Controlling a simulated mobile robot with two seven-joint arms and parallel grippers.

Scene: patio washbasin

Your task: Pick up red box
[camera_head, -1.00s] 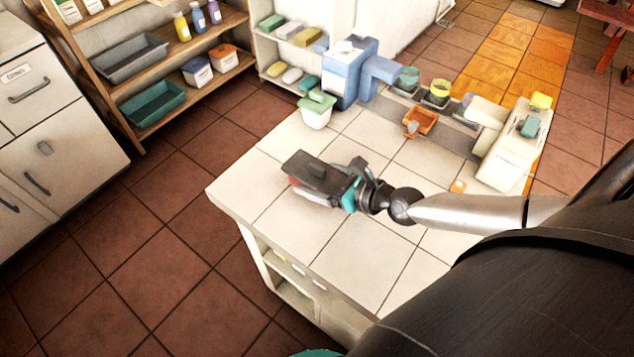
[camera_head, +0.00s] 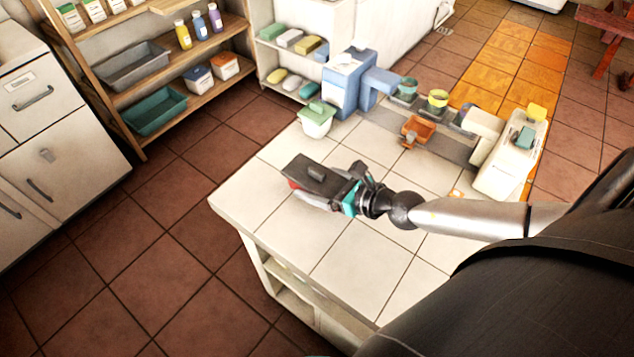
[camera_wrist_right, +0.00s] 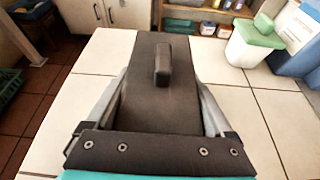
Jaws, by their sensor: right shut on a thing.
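The red box (camera_head: 292,184) shows only a strip of red at its left end, under a dark grey top with a raised black handle. My right gripper (camera_head: 322,187) is shut on it at the left part of the white tiled counter (camera_head: 345,255). In the right wrist view the dark top of the box (camera_wrist_right: 158,105) fills the space between the grey fingers, and its handle points away. The sides of the box are mostly hidden. I cannot tell whether its underside touches the tiles. My left gripper is not in view.
A white tub with a green lid (camera_head: 316,118) and a blue dispenser (camera_head: 350,85) stand behind the box. An orange tray (camera_head: 417,130) and a cream unit (camera_head: 512,155) are at the back right. The counter's front tiles are clear. Shelves (camera_head: 150,95) stand across the floor.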

